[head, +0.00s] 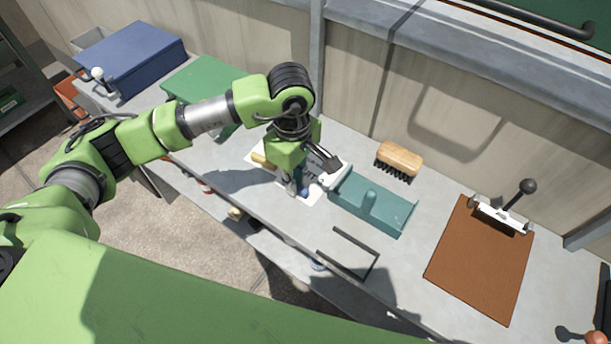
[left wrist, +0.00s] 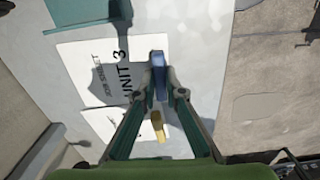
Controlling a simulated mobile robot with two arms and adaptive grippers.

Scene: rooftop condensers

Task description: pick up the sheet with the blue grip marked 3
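The sheet marked "UNIT 3" (left wrist: 100,72) lies on the grey bench in the left wrist view, with a blue grip (left wrist: 158,68) at its right edge. A second white sheet (left wrist: 108,127) with a yellow grip (left wrist: 157,126) lies just below it. My left gripper (left wrist: 161,84) points down at the blue grip, one fingertip on each side of it. Whether the fingertips press on the grip or stand slightly apart is too small to tell. In the head view my left gripper (head: 297,189) is low over the sheets and hides much of them. My right gripper is not in view.
A teal tray (head: 398,222) lies right of the gripper, with a wooden brush (head: 400,158) behind it. A blue box (head: 130,55) stands at the far left. A thin dark frame (head: 350,258) sits near the front edge.

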